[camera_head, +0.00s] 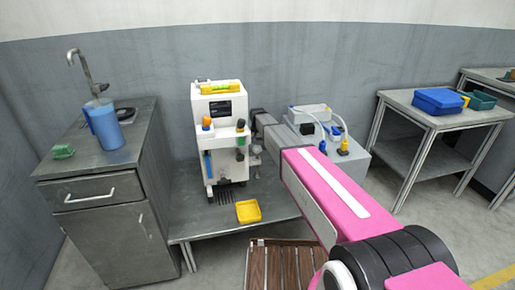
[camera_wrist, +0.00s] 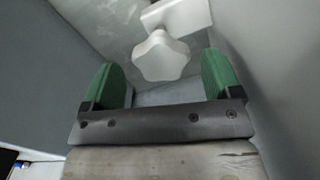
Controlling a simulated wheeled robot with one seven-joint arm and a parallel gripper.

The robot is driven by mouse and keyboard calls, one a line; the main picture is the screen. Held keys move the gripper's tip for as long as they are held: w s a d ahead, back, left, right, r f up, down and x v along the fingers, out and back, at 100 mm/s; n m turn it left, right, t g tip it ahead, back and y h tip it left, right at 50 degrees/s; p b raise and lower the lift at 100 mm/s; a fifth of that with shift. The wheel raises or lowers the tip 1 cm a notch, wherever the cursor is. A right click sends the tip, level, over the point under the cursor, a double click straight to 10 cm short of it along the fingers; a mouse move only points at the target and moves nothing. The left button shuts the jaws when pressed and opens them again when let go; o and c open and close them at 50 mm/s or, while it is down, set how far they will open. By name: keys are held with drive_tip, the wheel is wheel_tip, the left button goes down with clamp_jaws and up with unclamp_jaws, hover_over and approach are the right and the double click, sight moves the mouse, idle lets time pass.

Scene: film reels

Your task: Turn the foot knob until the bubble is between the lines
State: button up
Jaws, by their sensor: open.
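A white lobed foot knob (camera_wrist: 160,58) shows in the wrist view, below a white block-like part (camera_wrist: 178,14). My gripper (camera_wrist: 163,80) is open, with one green finger on each side of the knob's lower part. The knob sits near the fingertips, with gaps visible on both sides. In the head view, a white machine (camera_head: 220,108) stands on a low grey table. A yellow-green level (camera_head: 221,88) lies on its top. The bubble and lines are too small to read. My arm reaches to the machine's right side, and the gripper cannot be made out clearly there.
A yellow tray (camera_head: 248,211) sits on the low table (camera_head: 190,226) before the machine. A grey box with hoses (camera_head: 352,165) stands right, behind my arm. A cabinet (camera_head: 95,190) with a blue jug (camera_head: 104,126) is left. A side table (camera_head: 400,103) with a blue case is right.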

wheel_tip(320, 180, up, 9)
drive_tip(key=shift+r, duration=0.15)
drive_tip(key=shift+d, duration=0.1)
drive_tip(key=s+d+f, duration=0.5)
drive_tip(key=s+d, duration=0.5)
drive_tip(key=s, duration=0.4)
drive_tip(key=s+d+f, duration=0.4)
drive_tip(key=s+d, duration=0.7)
drive_tip(key=s, duration=0.3)
wheel_tip(320, 180, up, 9)
drive_tip(key=n, duration=0.9)
hover_over(257, 147)
wheel_tip(257, 147, down, 11)
drive_tip(key=shift+r, duration=0.2)
